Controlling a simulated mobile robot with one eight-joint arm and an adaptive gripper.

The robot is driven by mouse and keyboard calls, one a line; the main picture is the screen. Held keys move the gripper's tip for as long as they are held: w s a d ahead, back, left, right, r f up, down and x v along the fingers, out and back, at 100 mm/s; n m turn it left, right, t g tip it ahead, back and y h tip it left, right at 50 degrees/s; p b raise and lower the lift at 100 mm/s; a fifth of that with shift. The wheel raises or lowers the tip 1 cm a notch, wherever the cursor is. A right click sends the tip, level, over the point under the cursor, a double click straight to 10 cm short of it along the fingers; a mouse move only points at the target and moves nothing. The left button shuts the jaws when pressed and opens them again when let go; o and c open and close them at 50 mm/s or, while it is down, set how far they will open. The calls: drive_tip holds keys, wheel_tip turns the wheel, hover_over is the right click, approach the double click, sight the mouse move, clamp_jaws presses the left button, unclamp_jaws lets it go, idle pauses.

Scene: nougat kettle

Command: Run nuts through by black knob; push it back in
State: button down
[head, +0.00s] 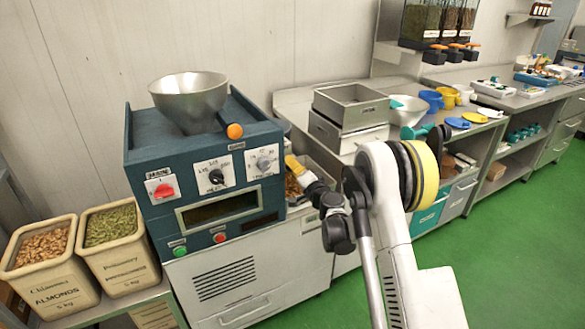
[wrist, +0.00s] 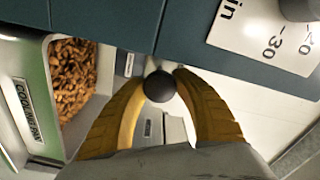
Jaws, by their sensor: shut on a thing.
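The black knob (wrist: 160,86) sits between the two yellow fingers of my gripper (wrist: 163,76) in the wrist view. It is on a pale rod at the edge of the blue machine, and the fingers are shut on it. In the head view my gripper (head: 295,168) is at the right side of the blue machine (head: 155,150), and the knob is hidden there. A steel hopper (head: 190,98) with an orange-ended handle (head: 234,131) stands on top of the machine. I cannot see inside the hopper.
A pan of brown nuts (wrist: 75,72), labelled on its rim, lies left of my gripper in the wrist view. Almond (head: 40,246) and pistachio (head: 110,224) bins stand left of the machine. Steel boxes (head: 350,105) stand behind my gripper. The green floor at right is clear.

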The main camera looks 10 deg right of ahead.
drive_tip(key=x, duration=0.5)
drive_tip(key=c, duration=0.9)
unclamp_jaws()
drive_tip(key=shift+s+d, duration=0.1)
drive_tip(key=shift+s, duration=0.05)
drive_tip(key=v, duration=1.2)
drive_tip(key=shift+r, duration=0.1)
